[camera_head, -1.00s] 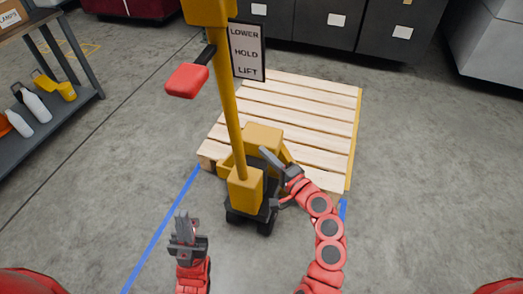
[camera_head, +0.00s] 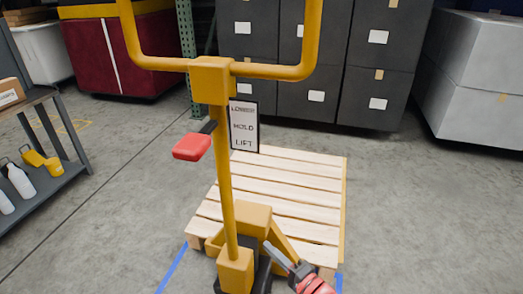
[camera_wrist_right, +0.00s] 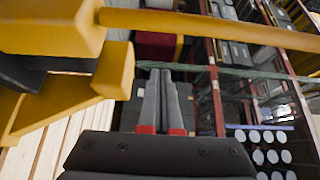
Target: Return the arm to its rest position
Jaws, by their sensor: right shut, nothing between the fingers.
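My right gripper (camera_head: 275,252) is at the lower middle of the head view, beside the base of the yellow pallet jack (camera_head: 225,185) and in front of the wooden pallet. In the right wrist view its two grey fingers (camera_wrist_right: 160,78) lie together, shut and empty. Yellow jack parts (camera_wrist_right: 110,80) fill the upper left of that view; I cannot tell whether the gripper touches them. My left gripper is out of view.
The empty wooden pallet (camera_head: 290,185) sits behind the jack. A red lever (camera_head: 192,147) and a LOWER/HOLD/LIFT sign (camera_head: 244,127) are on the jack's column. Dark cabinets (camera_head: 300,85) stand behind, a shelf (camera_head: 50,195) at left. Floor at right is clear.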

